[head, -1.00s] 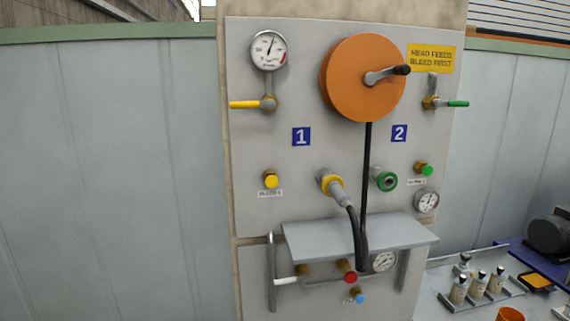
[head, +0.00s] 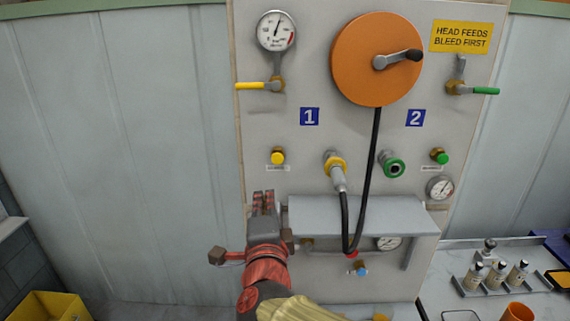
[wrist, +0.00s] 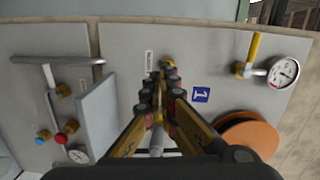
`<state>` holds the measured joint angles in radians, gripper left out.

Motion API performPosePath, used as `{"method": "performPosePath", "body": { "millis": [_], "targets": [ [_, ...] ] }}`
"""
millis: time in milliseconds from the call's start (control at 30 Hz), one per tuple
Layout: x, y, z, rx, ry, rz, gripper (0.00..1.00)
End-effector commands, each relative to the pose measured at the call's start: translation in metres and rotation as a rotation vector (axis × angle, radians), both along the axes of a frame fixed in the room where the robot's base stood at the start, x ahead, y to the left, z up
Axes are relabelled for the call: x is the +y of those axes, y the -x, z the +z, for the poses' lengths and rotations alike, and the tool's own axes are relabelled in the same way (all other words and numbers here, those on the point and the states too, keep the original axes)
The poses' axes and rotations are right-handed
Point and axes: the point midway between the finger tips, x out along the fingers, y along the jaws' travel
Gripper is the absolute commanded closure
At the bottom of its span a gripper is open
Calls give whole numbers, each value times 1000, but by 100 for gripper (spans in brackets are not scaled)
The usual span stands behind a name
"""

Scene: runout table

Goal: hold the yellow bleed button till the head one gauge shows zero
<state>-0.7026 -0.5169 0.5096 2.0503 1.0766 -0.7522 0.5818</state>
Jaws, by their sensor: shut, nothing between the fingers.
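The yellow bleed button (head: 277,156) sits on the grey panel below the blue 1 plate, with a small label under it. The head one gauge (head: 277,31) is at the panel's upper left; its needle points nearly straight up, away from the scale's ends. My gripper (head: 263,194) is shut and empty, below and slightly left of the button in the head view, with a gap in the picture. In the wrist view the fingertips (wrist: 166,72) partly cover the yellow button (wrist: 170,60); I cannot tell whether they touch it. The gauge also shows there (wrist: 284,72).
A yellow-handled valve (head: 262,86) is below the gauge. A hose coupling (head: 336,167) with a black hose is right of the button. A grey shelf (head: 362,215) juts out right of my gripper. A green button (head: 439,156) is on the 2 side.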

Motion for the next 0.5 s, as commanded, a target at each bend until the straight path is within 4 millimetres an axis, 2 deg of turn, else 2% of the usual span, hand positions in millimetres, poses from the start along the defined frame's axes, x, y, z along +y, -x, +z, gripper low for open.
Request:
{"method": "performPosePath", "body": {
  "millis": [100, 200, 500],
  "targets": [
    [-18, -1, 9, -33, -52, -69, 100],
    [-25, 0, 14, -53, -78, -95, 100],
    [-25, 0, 14, -52, -89, -92, 100]
  ]
}}
